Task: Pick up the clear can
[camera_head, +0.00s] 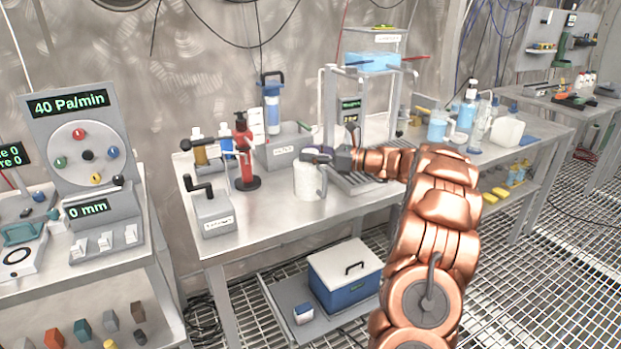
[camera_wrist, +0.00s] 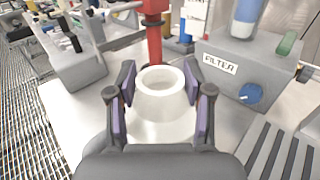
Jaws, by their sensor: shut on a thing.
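The clear can (camera_head: 308,183) stands upright on the steel table, pale and whitish, with an open round top. In the wrist view the can (camera_wrist: 160,104) sits between the two purple-padded fingers, its rim facing the camera. My gripper (camera_head: 318,156) reaches in from the right at the can's upper part. In the wrist view my gripper (camera_wrist: 160,108) is shut on the can, one finger on each side.
A red stand (camera_head: 243,155) is close behind the can. A grey filter box (camera_head: 285,147) stands behind it, and a grey crank box (camera_head: 211,211) to the left. A grated tray (camera_head: 362,180) lies to the right. A blue-and-white cooler (camera_head: 345,278) is below the table.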

